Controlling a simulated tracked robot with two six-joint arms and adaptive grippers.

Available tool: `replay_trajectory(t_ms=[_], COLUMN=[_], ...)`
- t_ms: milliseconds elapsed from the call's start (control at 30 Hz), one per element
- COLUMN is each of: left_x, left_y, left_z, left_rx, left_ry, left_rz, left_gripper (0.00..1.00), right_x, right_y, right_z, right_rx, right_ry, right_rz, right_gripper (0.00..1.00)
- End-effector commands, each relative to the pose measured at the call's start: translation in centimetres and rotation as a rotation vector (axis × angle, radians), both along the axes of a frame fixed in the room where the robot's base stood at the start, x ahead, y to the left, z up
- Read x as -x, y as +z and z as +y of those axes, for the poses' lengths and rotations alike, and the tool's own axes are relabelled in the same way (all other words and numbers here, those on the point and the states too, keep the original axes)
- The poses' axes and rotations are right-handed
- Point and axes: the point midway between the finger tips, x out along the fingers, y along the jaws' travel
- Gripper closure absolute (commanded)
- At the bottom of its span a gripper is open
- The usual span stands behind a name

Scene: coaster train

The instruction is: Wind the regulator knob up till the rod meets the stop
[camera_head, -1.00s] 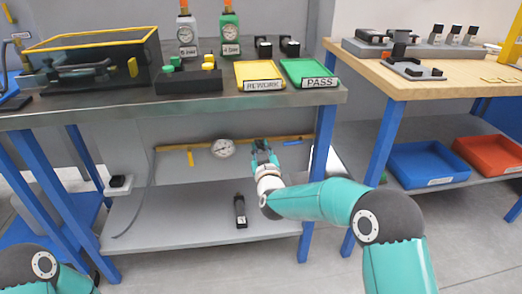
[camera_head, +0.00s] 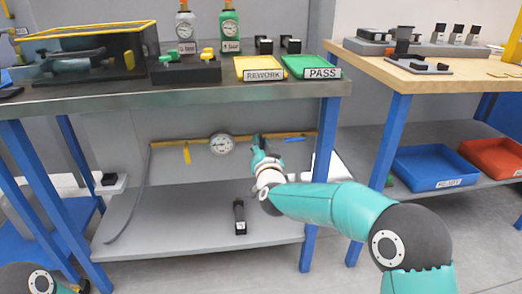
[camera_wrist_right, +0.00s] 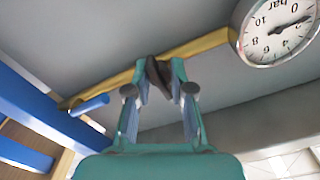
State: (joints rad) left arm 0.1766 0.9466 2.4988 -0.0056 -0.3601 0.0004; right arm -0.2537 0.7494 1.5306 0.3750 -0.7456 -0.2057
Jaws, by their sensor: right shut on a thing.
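My right gripper (camera_head: 263,148) is under the bench at the yellow pipe, just right of the gauge. In the right wrist view its fingers (camera_wrist_right: 163,85) are shut on a dark knob (camera_wrist_right: 158,75) in front of the pipe; I take it for the regulator knob. The knob is mostly hidden by the gripper in the head view. The round white pressure gauge (camera_head: 221,144) sits on the pipe; it shows large in the right wrist view (camera_wrist_right: 280,30), its needle near the 2. I cannot make out the rod or the stop. My left gripper is out of view.
The yellow pipe (camera_head: 190,143) runs along under the bench top (camera_head: 120,97), with a blue lever (camera_head: 295,140) to the right. A black device (camera_head: 239,217) lies on the lower shelf (camera_head: 180,230). A blue bench leg (camera_head: 316,190) stands right of my gripper.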

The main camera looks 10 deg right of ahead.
Motion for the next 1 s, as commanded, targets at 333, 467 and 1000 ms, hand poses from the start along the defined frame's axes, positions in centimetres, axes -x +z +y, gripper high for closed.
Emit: replay_trajectory(t_ms=[333, 467, 1000], left_x=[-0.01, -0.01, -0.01], left_y=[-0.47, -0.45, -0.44], left_z=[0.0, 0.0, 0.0], left_rx=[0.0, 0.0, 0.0], left_ry=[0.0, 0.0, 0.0], left_rz=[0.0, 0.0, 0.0], left_gripper=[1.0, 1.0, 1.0], right_x=[0.03, 0.02, 0.01], right_y=[-0.29, -0.29, -0.1], right_z=[0.0, -0.02, -0.03], right_rx=[-0.048, -0.048, -0.046], right_ry=[0.0, 0.0, -0.001], right_rz=[0.007, 0.008, 0.003], right_gripper=[1.0, 1.0, 0.52])
